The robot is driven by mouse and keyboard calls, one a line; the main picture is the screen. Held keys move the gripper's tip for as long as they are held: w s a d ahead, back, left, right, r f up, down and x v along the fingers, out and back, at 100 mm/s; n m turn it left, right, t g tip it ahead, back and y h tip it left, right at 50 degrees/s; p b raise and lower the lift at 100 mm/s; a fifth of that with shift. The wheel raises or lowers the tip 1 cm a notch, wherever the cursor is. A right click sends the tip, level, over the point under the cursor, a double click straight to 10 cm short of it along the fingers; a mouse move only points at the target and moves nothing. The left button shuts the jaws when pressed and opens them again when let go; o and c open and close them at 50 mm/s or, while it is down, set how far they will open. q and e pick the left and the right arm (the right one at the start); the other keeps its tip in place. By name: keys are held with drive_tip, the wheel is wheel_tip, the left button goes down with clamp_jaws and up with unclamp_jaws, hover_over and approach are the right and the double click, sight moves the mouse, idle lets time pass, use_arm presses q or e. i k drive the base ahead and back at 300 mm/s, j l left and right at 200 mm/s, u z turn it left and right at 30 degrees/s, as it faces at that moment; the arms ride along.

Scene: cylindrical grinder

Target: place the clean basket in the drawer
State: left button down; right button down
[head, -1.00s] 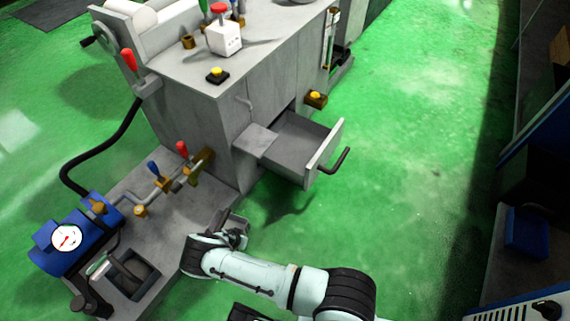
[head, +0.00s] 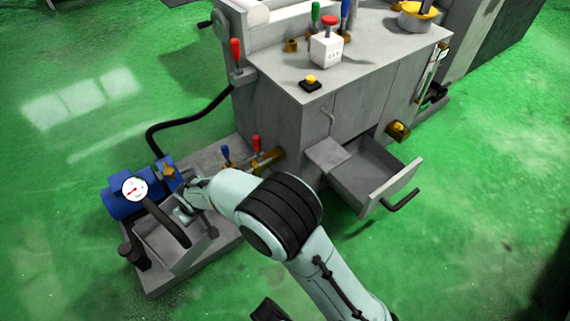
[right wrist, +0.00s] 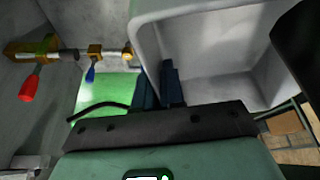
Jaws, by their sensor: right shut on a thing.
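The basket (head: 157,246) is a grey open box with a thick dark handle. It is at the lower left in the head view, over the machine's base plate; I cannot tell whether it rests there or is slightly raised. My right gripper (head: 187,213) is shut on its rim on the machine side. In the right wrist view the gripper's dark fingers (right wrist: 160,88) pinch the wall of the pale basket (right wrist: 215,92), whose visible inside looks empty. The drawer (head: 396,184) is pulled out of the grey machine, with a dark bar handle, and looks empty. My left gripper is out of view.
A blue pump with a white gauge (head: 135,188) stands just behind the basket. Pipes with blue and red levers (head: 256,145) lie between basket and cabinet. A black hose (head: 190,119) curves behind. The green floor (head: 470,230) right of the drawer is clear.

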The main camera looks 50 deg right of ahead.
sight(361, 176)
drive_tip(key=k+l+z, duration=0.2)
drive_tip(key=l, duration=0.65)
drive_tip(key=k+l+z, duration=0.2)
drive_tip(key=l, duration=0.65)
drive_tip(key=l+z, duration=0.2)
drive_tip(key=l, duration=0.6)
drive_tip(key=i+l, duration=0.2)
drive_tip(key=i, duration=0.3)
drive_tip(key=z, duration=0.05)
